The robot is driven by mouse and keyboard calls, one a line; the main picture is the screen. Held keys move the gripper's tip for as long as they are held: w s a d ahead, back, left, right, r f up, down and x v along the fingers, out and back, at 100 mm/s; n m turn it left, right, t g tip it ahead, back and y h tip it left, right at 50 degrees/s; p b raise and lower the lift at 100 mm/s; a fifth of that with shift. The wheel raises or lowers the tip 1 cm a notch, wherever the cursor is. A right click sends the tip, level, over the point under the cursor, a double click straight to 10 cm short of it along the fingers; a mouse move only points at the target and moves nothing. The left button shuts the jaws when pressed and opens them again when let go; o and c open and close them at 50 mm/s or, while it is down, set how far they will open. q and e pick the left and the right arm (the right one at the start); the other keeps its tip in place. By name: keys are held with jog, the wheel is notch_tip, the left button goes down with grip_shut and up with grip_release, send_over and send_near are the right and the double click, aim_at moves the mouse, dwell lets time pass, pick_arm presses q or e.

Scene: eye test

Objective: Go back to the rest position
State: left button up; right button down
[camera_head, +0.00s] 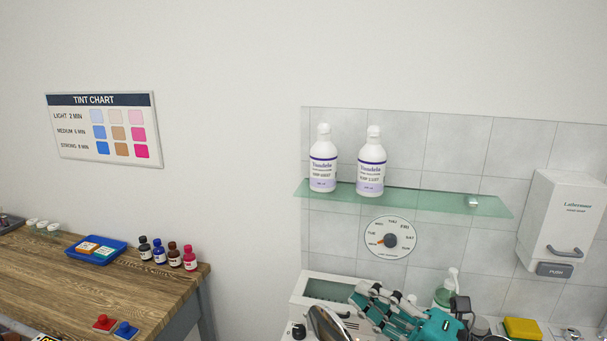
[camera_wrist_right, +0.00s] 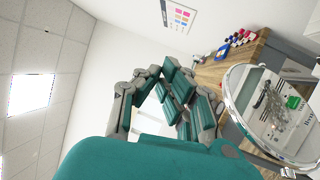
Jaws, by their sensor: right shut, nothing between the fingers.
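My right gripper (camera_head: 366,301), teal and grey, is at the bottom of the head view, in front of the white box by the tiled wall. It also shows in the right wrist view (camera_wrist_right: 163,80), with its fingers closed together and nothing between them. It appears apart from the things around it, though its exact distance from the box is hard to tell. My left gripper is in neither view.
A round mirror (camera_wrist_right: 238,100) stands close to my right gripper. A glass shelf (camera_head: 430,199) holds two white bottles (camera_head: 323,160). A soap dispenser (camera_head: 565,215) hangs at right. The wooden table (camera_head: 110,290) at left bears small bottles (camera_head: 174,255) and a blue tray (camera_head: 75,254).

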jog(key=w+d+f+m+t+h, duration=0.2)
jog(key=d+m+t+h, duration=0.95)
jog(key=m, duration=0.65)
jog(key=s+d+f+m+g+h, duration=0.2)
jog(key=d+f+m+g+h, duration=0.2)
jog(key=f+m+g+h, duration=0.55)
jog(key=s+f+g+y, duration=0.1)
jog(key=s+f+g, duration=0.2)
jog(key=s+f, duration=0.35)
jog(key=s+f+g+y, duration=0.1)
jog(key=s+f+g, duration=0.15)
jog(key=f, duration=0.65)
jog(key=s+a+f+g+y, duration=0.1)
jog(key=s+a+f+g, duration=0.15)
jog(key=s, duration=0.35)
jog(key=s+a+f+g+y, duration=0.1)
jog(key=s+a+f+g, duration=0.1)
jog(key=s+f+g, duration=0.3)
notch_tip(320, 180, down, 25)
jog(key=s+b, duration=0.1)
jog(key=s, duration=0.2)
jog(key=s+d+f, duration=0.2)
jog(key=s+f, duration=1.5)
jog(key=f, duration=0.1)
jog(key=shift+d+f+n+g+b, duration=0.2)
jog(key=shift+d+n+g+b, duration=0.1)
jog(key=shift+n+b, duration=0.15)
